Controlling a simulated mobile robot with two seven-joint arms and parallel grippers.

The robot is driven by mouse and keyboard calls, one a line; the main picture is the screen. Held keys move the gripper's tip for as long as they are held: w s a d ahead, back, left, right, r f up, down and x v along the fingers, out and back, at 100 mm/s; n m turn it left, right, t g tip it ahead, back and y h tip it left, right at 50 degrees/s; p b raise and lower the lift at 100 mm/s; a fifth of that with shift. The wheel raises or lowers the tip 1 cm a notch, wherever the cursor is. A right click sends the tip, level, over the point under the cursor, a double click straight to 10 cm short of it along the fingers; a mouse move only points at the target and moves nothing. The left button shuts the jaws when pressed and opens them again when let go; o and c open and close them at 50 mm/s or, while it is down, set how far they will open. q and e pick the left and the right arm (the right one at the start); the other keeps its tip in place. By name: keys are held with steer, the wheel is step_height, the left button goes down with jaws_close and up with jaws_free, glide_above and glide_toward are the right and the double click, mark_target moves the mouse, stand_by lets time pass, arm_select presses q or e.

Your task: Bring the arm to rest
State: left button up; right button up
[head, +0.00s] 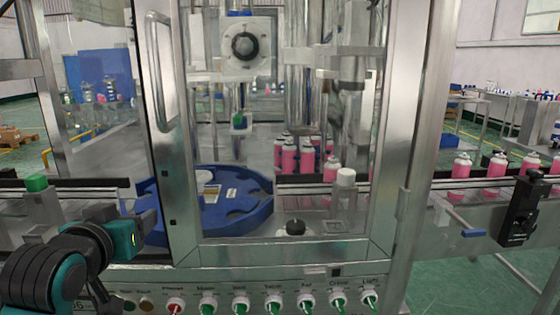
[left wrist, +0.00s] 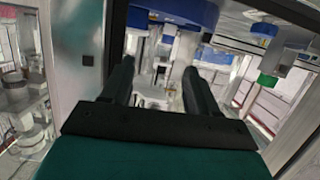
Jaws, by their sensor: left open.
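My left arm (head: 60,268), black and teal, comes in at the lower left of the head view, in front of the crimping machine. Its teal end is beside the left edge of the machine's door frame (head: 178,130). I cannot make out the fingers there. In the left wrist view the left gripper (left wrist: 158,66) has its two black fingers apart, with nothing held between them. Blurred machine parts show beyond them. My right gripper is not in view.
A row of switches (head: 240,304) runs along the machine's front below the arm's height. A blue rotary table (head: 245,212) and pink cans (head: 290,158) are behind the glass. More pink cans (head: 461,167) stand on the conveyor at right.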

arm_select(q)
steer(key=s+d+f+m+g, duration=0.1)
steer(key=s+f+g, duration=0.2)
steer(key=s+f, duration=0.35)
steer(key=s+d+f+m+g, duration=0.1)
steer(key=s+f+g, duration=0.15)
steer(key=f, duration=0.65)
steer(key=s+d+f+m+g+h, duration=0.1)
steer(key=s+f+g, duration=0.2)
steer(key=s+f, duration=0.45)
steer(key=s+d+f+g, duration=0.25)
steer(key=s+f, duration=0.25)
steer(key=s, duration=0.5)
steer(key=w+d+f+t+h+p, duration=0.2)
steer(key=w+f+t, duration=0.3)
steer(key=w+t, duration=0.1)
steer(key=shift+w+f+m+t, duration=0.35)
steer(key=shift+w+m+t, duration=0.05)
steer(key=shift+w, duration=0.1)
steer(key=shift+c, duration=0.4)
steer(key=shift+a, duration=0.1)
steer(key=shift+c, duration=1.2)
steer(key=shift+s, duration=0.1)
